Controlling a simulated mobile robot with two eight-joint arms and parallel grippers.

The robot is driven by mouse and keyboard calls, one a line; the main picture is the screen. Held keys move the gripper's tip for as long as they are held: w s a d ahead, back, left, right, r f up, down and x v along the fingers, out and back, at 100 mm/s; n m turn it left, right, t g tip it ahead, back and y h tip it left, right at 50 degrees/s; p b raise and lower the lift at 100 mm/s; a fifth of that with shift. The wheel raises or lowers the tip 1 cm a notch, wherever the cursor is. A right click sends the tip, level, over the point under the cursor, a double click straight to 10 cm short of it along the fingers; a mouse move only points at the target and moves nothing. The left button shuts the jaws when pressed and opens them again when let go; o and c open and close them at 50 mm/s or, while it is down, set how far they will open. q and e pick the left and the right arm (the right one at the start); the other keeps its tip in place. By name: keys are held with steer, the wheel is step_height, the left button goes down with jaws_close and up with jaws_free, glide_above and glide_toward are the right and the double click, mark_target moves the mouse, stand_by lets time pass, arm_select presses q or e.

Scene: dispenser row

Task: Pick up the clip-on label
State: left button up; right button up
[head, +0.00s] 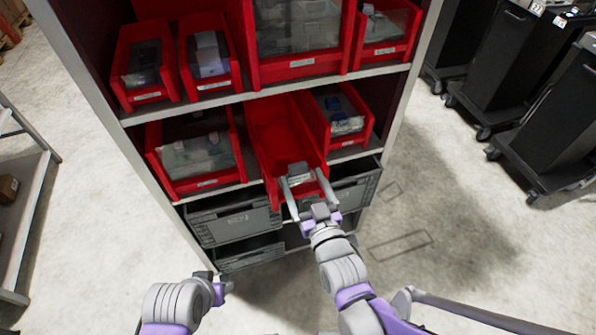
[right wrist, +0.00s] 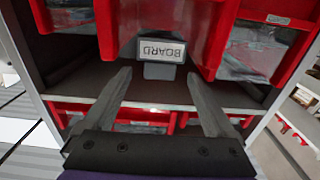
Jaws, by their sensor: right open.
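The clip-on label (head: 298,180) is a small grey piece on the front lip of the red bin that juts out from the middle shelf. In the right wrist view the label (right wrist: 162,50) shows a pale face with the word BOARD upside down. My right gripper (head: 301,174) is open, with one finger to each side of the label in the head view. In the right wrist view its fingertips (right wrist: 159,72) are spread wider than the label, and no contact shows. My left gripper (head: 219,288) is low in the head view, away from the shelf; its jaws are unclear.
The jutting bin (head: 272,125) looks empty. Filled red bins stand beside it (head: 195,150) (head: 340,112) and on the shelf above. Grey crates (head: 232,222) sit below. Black wheeled carts (head: 545,135) stand at the right. The floor between shelf and carts is clear.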

steer(key=x, duration=0.7)
steer(key=shift+w+b, duration=0.3)
steer(key=shift+s, duration=0.1)
steer(key=c, duration=1.4)
